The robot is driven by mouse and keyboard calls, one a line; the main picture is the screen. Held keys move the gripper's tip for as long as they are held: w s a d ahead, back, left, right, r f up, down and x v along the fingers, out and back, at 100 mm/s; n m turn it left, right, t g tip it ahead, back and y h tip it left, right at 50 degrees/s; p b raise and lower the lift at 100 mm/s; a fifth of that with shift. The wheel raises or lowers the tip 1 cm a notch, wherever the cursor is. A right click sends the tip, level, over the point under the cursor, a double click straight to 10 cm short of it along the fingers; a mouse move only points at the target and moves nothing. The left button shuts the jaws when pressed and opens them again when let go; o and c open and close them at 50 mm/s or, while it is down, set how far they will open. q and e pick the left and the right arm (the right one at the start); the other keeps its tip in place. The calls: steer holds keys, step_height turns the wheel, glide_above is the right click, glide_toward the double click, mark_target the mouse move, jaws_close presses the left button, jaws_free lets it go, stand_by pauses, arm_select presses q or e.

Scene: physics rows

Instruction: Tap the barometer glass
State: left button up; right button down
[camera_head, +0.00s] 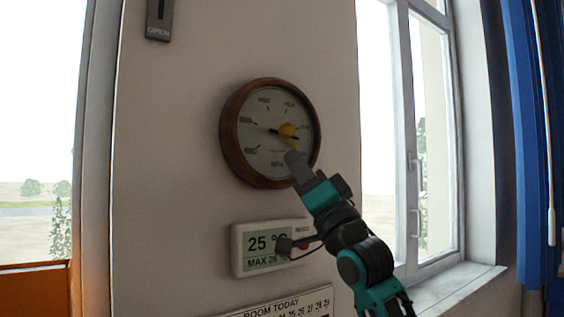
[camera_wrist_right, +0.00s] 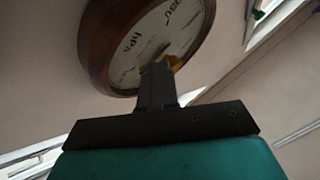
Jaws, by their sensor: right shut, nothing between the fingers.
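The barometer (camera_head: 253,150) is a round dial with a brown wooden rim, a pale face, dark needle and a yellow-orange spot right of its centre. It hangs on the wall in the head view. My right gripper (camera_head: 292,155) is shut and empty, its fingertips in front of the lower right of the dial. In the right wrist view the barometer (camera_wrist_right: 125,50) fills the top, and the shut fingers (camera_wrist_right: 158,68) overlap its lower edge. I cannot tell whether the fingertips touch the glass. My left gripper is in neither view.
A white digital thermometer (camera_head: 240,262) reading 25° is on the wall below the barometer, close to my right arm. A sign headed ROOM TODAY (camera_head: 272,303) is lower down. A window (camera_head: 408,140) and blue curtain (camera_head: 530,130) are at right. An orange panel (camera_head: 35,292) is lower left.

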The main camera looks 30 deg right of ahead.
steer(key=shift+w, duration=0.2)
stand_by(0.6)
steer(key=shift+w, duration=0.25)
steer(key=shift+w+p, duration=0.3)
steer(key=shift+p, duration=0.15)
stand_by(0.4)
steer(key=shift+s, duration=0.75)
steer(key=s, duration=0.5)
steer(key=shift+d, duration=0.2)
stand_by(0.3)
stand_by(0.6)
